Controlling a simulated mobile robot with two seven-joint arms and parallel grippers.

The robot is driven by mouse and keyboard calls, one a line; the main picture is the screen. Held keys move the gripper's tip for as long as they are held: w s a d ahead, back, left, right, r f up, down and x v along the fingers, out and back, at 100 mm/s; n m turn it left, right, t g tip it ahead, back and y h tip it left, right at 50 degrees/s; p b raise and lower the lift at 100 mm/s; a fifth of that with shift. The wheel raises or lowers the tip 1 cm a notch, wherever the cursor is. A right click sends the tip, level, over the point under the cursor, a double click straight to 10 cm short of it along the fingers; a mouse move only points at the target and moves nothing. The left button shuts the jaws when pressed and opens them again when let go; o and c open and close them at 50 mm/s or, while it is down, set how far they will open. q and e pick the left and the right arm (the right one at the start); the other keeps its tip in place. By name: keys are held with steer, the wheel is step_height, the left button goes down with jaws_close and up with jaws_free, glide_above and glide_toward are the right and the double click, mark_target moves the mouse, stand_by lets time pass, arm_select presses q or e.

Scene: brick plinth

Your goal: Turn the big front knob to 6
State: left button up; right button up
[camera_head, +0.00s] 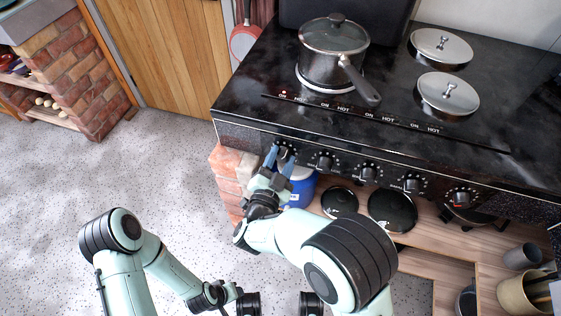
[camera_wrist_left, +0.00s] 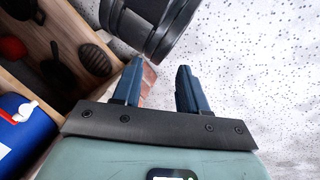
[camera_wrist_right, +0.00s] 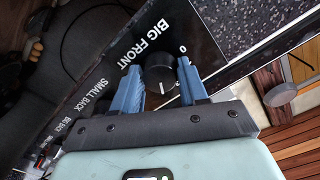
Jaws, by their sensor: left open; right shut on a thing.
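The big front knob (camera_wrist_right: 159,72) is a round black knob on the stove's dark front panel, under the printed words BIG FRONT. A 0 is printed beyond it, and a short white mark shows on its side toward my palm. My right gripper (camera_wrist_right: 157,82) has its blue fingers on either side of the knob and is shut on it. In the head view, my right gripper (camera_head: 279,158) is at the leftmost knob of the row. Other dial numbers are hidden or too small to read. My left gripper (camera_wrist_left: 158,68) is open and empty, above the speckled floor.
Several more knobs, such as this black one (camera_head: 325,162), run rightward along the panel. A lidded pot (camera_head: 328,65) stands on the stove, its handle toward the front edge. A blue container (camera_head: 301,190) and dark pans (camera_head: 392,211) sit on shelves below. The floor (camera_head: 160,170) at left is clear.

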arm_select(q)
steer(key=w+a+f+t+b, duration=0.1)
steer(key=w+a+f+b, duration=0.2)
steer(key=w+f, duration=0.1)
arm_select(e)
steer(key=m, duration=0.4)
steer(key=shift+f+m, duration=0.2)
steer(key=shift+m, duration=0.2)
steer(key=m+b, duration=0.5)
steer(key=m, duration=0.1)
steer(key=shift+r, duration=0.1)
arm_select(q)
steer(key=s+f+n+g, duration=0.1)
steer(key=s+f+g, duration=0.3)
steer(key=s+f, duration=0.4)
steer(key=shift+s+a+b, duration=0.45)
steer(key=shift+s, duration=1.7)
arm_select(e)
steer(key=shift+m, duration=0.6)
steer(key=shift+r, duration=0.1)
steer(key=o, duration=1.1)
steer(key=shift+c, duration=0.2)
